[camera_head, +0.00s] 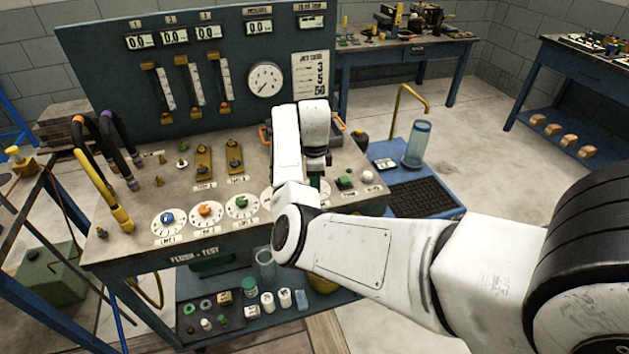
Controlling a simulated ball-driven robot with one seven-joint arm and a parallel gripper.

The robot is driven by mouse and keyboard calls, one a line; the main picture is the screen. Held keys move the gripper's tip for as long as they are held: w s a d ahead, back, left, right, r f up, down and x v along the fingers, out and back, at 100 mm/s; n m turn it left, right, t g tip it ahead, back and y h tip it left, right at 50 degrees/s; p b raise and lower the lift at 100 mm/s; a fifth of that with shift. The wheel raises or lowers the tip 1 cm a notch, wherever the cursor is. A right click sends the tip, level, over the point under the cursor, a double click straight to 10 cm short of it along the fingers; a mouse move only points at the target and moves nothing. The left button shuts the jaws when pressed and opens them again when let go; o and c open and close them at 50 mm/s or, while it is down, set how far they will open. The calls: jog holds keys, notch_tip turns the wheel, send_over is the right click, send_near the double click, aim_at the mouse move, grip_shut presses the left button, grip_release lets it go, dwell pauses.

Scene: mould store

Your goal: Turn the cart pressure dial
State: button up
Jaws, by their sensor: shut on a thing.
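A bench with a sloped-back panel carries a row of white dials with coloured knobs. A blue-knobbed dial (168,219), an orange-knobbed dial (205,212) and a green-knobbed dial (242,205) show clearly at the left. Farther right, dials are partly or mostly covered by my arm, and their labels cannot be read. My gripper (317,180) points down at the right part of this row, below my white wrist. It is shut on a dial knob there, mostly hidden by my arm. I cannot read the knob's setting.
A round gauge (264,79) and several digital readouts are on the upright panel (100,60). Hoses (105,190) stand at the bench's left. A blue cart (430,175) with a clear cylinder (417,143) is at the right. Small jars sit on the lower shelf (230,335).

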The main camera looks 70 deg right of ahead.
jog(key=shift+r+m, duration=0.1)
jog(key=shift+m, duration=0.6)
jog(key=o, duration=1)
jog(key=shift+o, duration=0.2)
notch_tip(320, 180, up, 11)
jog(key=b, duration=0.1)
jog(key=shift+f, duration=0.2)
